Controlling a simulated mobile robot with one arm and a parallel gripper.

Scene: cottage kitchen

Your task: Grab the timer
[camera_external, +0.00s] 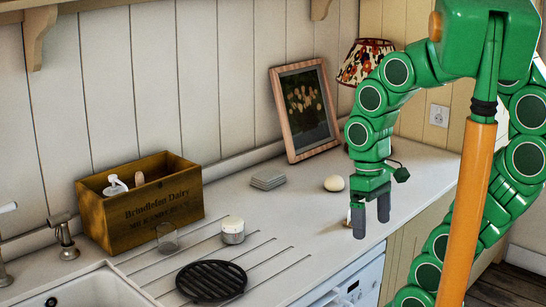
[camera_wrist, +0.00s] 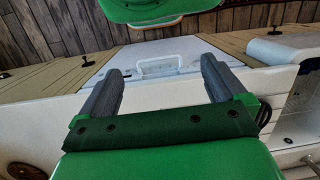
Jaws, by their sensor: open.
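A small round item with a white top and silvery side (camera_external: 232,230) stands on the counter left of my gripper; it looks like a timer, though I cannot be sure. A cream egg-shaped object (camera_external: 334,183) lies farther back, behind and left of my gripper, and could also be one. My gripper (camera_external: 371,218) is open with its fingers pointing down near the counter's front edge, apart from both. In the wrist view my gripper (camera_wrist: 163,72) has nothing between its fingers, and neither candidate shows there.
A wooden box (camera_external: 140,205) with a bottle stands at the left, near a glass (camera_external: 167,238) and a black round trivet (camera_external: 211,281). Stacked coasters (camera_external: 268,180), a picture frame (camera_external: 305,108) and a lamp (camera_external: 365,62) stand behind. The counter's middle is mostly clear.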

